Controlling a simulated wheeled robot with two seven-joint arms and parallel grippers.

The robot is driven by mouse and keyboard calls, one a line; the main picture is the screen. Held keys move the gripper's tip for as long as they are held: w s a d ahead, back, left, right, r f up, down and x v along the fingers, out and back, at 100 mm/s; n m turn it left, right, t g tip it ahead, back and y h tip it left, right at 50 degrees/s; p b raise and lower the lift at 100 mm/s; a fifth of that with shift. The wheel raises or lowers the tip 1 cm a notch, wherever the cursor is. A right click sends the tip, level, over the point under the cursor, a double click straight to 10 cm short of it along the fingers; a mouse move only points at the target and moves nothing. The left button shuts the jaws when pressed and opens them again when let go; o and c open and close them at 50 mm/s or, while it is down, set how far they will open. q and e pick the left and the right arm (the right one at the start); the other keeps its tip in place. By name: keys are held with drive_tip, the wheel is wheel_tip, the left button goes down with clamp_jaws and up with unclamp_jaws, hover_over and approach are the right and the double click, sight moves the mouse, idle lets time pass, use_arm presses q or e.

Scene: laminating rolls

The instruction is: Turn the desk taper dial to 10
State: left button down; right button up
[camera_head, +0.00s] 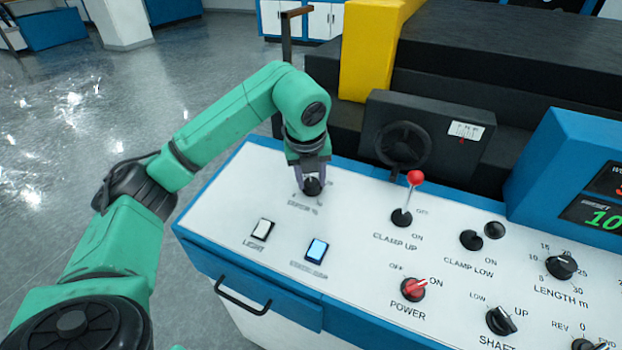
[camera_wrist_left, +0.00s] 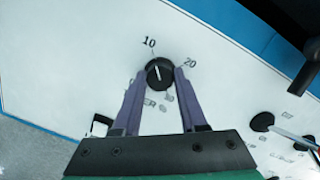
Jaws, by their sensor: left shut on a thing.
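The black taper dial (camera_head: 312,188) sits on the white panel top, above a small label that is hard to read in the head view. In the left wrist view the dial (camera_wrist_left: 158,69) has a white line running roughly up and slightly left, toward the printed 10; a 20 is printed to its right. My left gripper (camera_head: 311,180) points down over the dial. Its two purple fingers (camera_wrist_left: 160,75) are shut on the dial from both sides. Lower markings are partly hidden or too small to read. My right gripper is not in view.
Close to the dial are a white light switch (camera_head: 262,229) and a lit blue button (camera_head: 317,249). A red-knobbed clamp lever (camera_head: 405,205) stands to the right. The red power knob (camera_head: 413,289) and other black knobs lie farther right.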

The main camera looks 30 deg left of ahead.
sight(311, 188)
use_arm(q)
drive_tip(key=shift+n, duration=0.5)
drive_tip(key=shift+c, duration=2.2)
unclamp_jaws()
drive_tip(key=v, duration=0.5)
drive_tip(key=shift+d+b, duration=0.1)
drive_tip(key=shift+b, duration=0.2)
drive_tip(key=p+v, duration=0.3)
drive_tip(key=v, duration=0.6)
drive_tip(key=shift+s+r, duration=0.2)
drive_tip(key=shift+r, duration=0.05)
drive_tip(key=shift+w, duration=0.1)
